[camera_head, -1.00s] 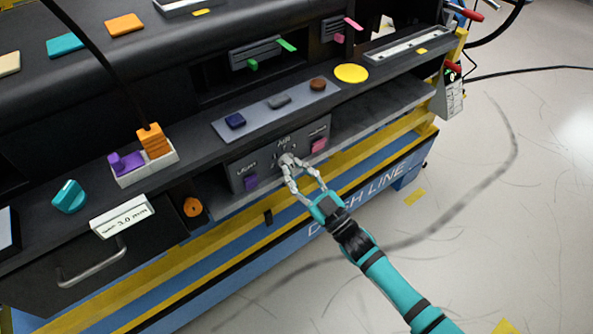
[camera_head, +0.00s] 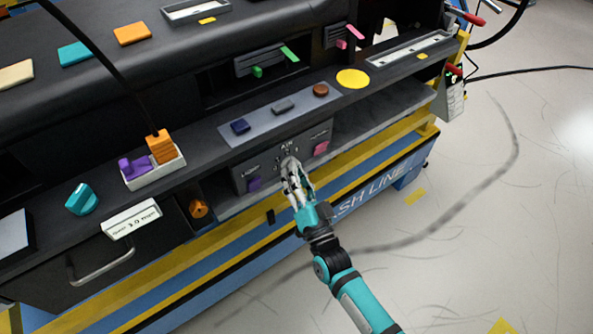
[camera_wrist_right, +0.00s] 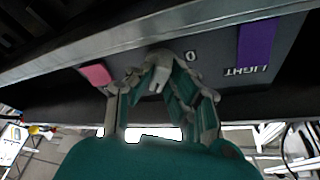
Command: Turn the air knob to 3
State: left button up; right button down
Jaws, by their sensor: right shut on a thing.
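The air knob (camera_head: 290,162) is a small grey knob on the dark front panel (camera_head: 268,168), under the word AIR, between a purple and a pink piece. My right gripper (camera_head: 293,172) reaches it from below and is shut on it. Its fingers hide much of the knob and some of the dial marks in the head view. In the right wrist view, the pale knob (camera_wrist_right: 158,72) sits between the fingertips of the right gripper (camera_wrist_right: 160,85). A "0" is printed beside it. Which number the knob points to cannot be told. My left gripper is not in view.
The purple light piece (camera_head: 254,184) and the pink piece (camera_head: 321,148) flank the knob. A grey shelf (camera_head: 385,108) runs to the right of the panel. A ledge with blue, grey and brown buttons lies above. The floor in front is clear.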

jog(key=shift+m+h+p, duration=0.35)
jog(key=shift+m+h, duration=0.25)
jog(key=shift+m, duration=0.5)
jog(key=shift+s+m, duration=0.1)
jog(key=shift+m, duration=0.2)
jog(key=c, duration=1.3)
grip_release()
jog(key=v, duration=1.2)
jog(key=shift+a, duration=0.1)
